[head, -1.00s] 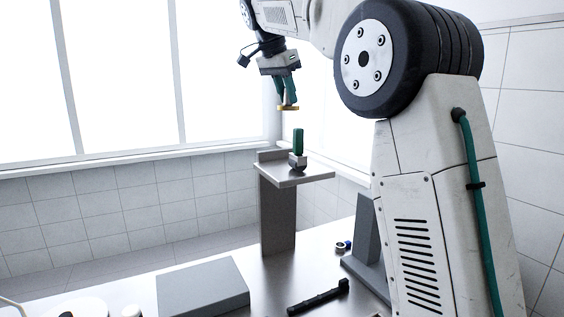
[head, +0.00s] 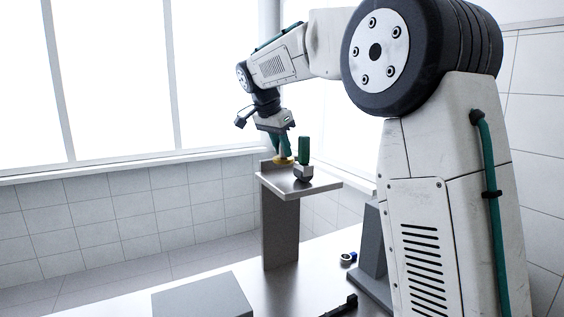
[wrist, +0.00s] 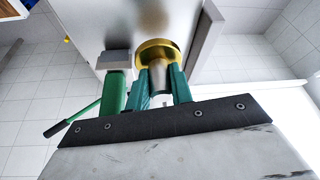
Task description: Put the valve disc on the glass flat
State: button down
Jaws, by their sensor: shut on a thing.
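The valve disc appears to be the brass-yellow round piece (head: 283,160) under my gripper (head: 282,148). In the wrist view its brass rim (wrist: 158,45) surrounds a pale stem between my green fingers, which are shut on it. The disc is low at the left part of a raised metal shelf (head: 280,184); I cannot tell whether it touches the shelf. I cannot make out a glass flat in either current view.
A green-handled tool with a grey head (head: 304,150) stands on the shelf, close right of my gripper; it also shows in the wrist view (wrist: 114,92). A raised back edge borders the shelf. A grey block (head: 203,297) and a dark bar (head: 345,306) lie on the table below.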

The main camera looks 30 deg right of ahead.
aim_at(280, 156)
jog(key=shift+f, duration=1.85)
jog(key=c, duration=1.2)
grip_release()
jog(key=shift+f, duration=0.15)
jog(key=shift+c, duration=0.2)
jog(key=v, duration=1.2)
